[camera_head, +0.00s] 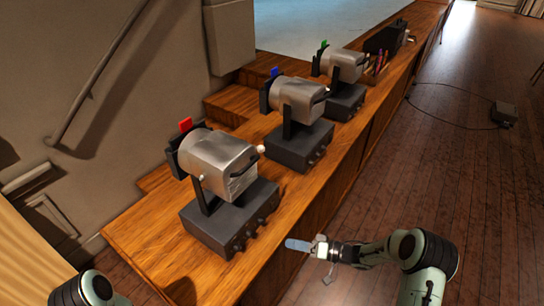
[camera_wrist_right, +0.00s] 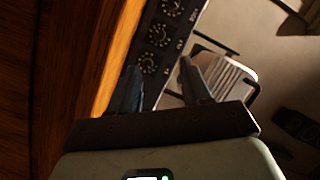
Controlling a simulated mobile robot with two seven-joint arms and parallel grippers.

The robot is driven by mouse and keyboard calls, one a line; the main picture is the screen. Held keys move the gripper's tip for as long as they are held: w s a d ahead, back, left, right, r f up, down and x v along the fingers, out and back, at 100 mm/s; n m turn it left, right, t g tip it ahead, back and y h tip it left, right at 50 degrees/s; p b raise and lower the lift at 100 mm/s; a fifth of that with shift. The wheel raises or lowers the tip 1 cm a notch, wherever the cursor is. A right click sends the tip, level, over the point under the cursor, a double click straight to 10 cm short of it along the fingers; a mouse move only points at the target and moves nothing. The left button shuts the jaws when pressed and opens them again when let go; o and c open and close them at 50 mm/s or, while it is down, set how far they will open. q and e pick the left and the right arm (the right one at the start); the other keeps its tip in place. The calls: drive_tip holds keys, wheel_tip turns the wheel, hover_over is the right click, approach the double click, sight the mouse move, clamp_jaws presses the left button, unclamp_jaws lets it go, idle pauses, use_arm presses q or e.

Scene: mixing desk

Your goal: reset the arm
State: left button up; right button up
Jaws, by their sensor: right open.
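My right gripper (camera_head: 311,259) is in front of the desk edge at the lower middle of the head view, open and empty. In the right wrist view its two fingers (camera_wrist_right: 160,82) stand apart with nothing between them. A dark box with knobs (camera_wrist_right: 150,62) and a silver lamp housing (camera_wrist_right: 230,78) show beyond the fingers, and no contact with them is visible. Only a rounded part of my left arm shows at the bottom left of the head view. The left gripper is out of view.
A wooden desk (camera_head: 140,240) bears three silver spotlights on dark knobbed bases: red-flagged (camera_head: 220,162), blue-flagged (camera_head: 298,98) and green-flagged (camera_head: 345,64). Pens (camera_head: 378,62) stand farther back. A wall with a handrail is at left. The wooden floor (camera_head: 440,170) at right is mostly clear, except a small box (camera_head: 504,114) with a cable.

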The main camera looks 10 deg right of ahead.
drive_tip(key=s+a+f+m+h, duration=0.1)
drive_tip(key=s+f+m+h, duration=0.25)
drive_tip(key=f, duration=0.35)
drive_tip(key=s+a+f+m+h, duration=0.1)
drive_tip(key=s+f+m+h, duration=0.15)
drive_tip(key=f+h, duration=0.35)
drive_tip(key=s+a+f+g, duration=0.1)
drive_tip(key=s+f+g, duration=0.2)
drive_tip(key=s, duration=0.8)
drive_tip(key=s+a+f+n+g+h, duration=0.1)
drive_tip(key=s+f+g, duration=0.2)
drive_tip(key=s, duration=0.9)
drive_tip(key=shift+a+f+g, duration=0.15)
drive_tip(key=shift+f+g, duration=0.05)
drive_tip(key=shift+g, duration=0.8)
